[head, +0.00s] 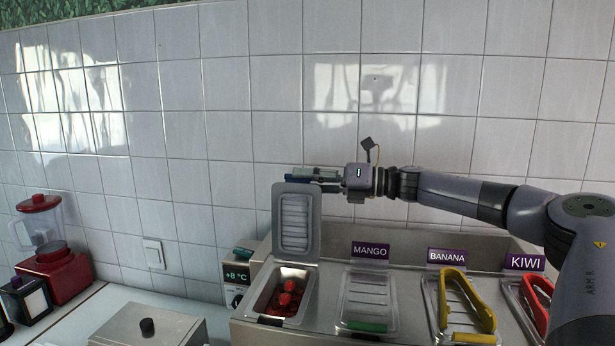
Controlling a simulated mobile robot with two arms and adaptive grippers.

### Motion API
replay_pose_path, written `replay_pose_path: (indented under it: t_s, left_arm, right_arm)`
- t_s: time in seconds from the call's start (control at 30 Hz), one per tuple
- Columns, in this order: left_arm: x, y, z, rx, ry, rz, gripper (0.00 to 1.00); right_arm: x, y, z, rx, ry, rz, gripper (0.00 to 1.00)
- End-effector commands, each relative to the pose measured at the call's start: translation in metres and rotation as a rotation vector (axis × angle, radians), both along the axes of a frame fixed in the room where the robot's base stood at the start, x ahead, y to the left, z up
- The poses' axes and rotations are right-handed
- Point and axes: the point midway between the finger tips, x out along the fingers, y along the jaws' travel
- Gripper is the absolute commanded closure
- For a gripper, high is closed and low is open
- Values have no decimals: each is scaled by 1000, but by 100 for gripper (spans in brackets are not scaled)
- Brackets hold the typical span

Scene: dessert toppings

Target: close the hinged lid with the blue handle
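The hinged lid (296,222) stands raised, almost upright, at the back of the leftmost compartment (262,292) of the topping station. Its blue handle (292,179) shows at the lid's top edge. The open compartment under it holds red strawberries (287,296). My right gripper (308,176) reaches in from the right and is at the top of the lid, by the handle. Its fingers overlap the handle in this view, so I cannot tell whether they touch it, or whether they are open or shut. My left gripper is not in view.
To the right are a closed lid with a green handle (367,327), yellow tongs (468,300) on the banana lid and red tongs (535,302) at the kiwi place. A steel box with a black knob (147,326) and a red blender (52,255) stand left. Tiled wall lies behind.

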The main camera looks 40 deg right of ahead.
Motion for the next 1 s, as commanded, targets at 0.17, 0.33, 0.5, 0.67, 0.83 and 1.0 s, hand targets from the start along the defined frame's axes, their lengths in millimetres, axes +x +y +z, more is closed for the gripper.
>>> replay_pose_path:
  t_s: [0.17,0.33,0.5,0.67,0.83,1.0]
  left_arm:
    - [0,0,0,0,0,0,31]
    - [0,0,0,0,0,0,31]
    - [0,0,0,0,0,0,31]
    - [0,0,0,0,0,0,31]
    - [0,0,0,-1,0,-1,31]
    - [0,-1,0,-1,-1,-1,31]
  right_arm:
    - [1,0,0,0,-1,-1,67]
    - [1,0,0,0,-1,-1,72]
    - [0,0,0,0,0,-1,83]
    - [0,0,0,0,0,-1,94]
    - [0,0,0,0,0,-1,100]
    - [0,0,0,0,0,-1,100]
